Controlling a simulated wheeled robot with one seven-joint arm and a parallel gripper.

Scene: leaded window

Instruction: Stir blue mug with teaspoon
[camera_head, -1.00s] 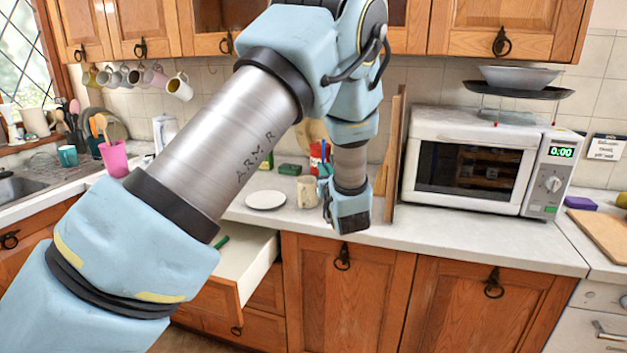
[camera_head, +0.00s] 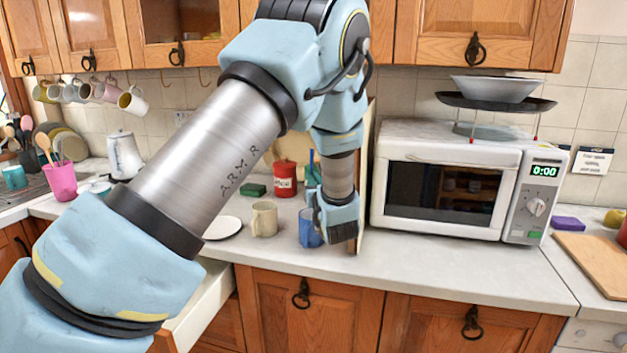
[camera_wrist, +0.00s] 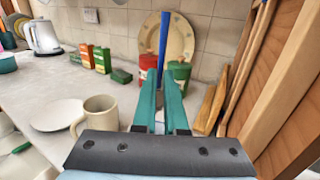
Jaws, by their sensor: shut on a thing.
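My gripper (camera_head: 316,196) is over the counter, left of the microwave, with its teal fingers (camera_wrist: 161,98) shut on the teaspoon. The teaspoon's blue handle (camera_wrist: 165,42) stands upright above the fingers in the wrist view; it also shows as a thin upright strip in the head view (camera_head: 311,160). The blue mug (camera_head: 308,230) stands on the counter just below my fingers, partly covered by my gripper. The spoon's lower end is hidden, so I cannot tell how deep it sits in the mug.
A cream mug (camera_head: 264,220) and white plate (camera_head: 223,229) stand left of the blue mug. A red canister (camera_head: 284,180) is behind. Upright boards (camera_wrist: 285,75) are close on the right, before the microwave (camera_head: 445,185). An open drawer (camera_head: 203,300) juts out below.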

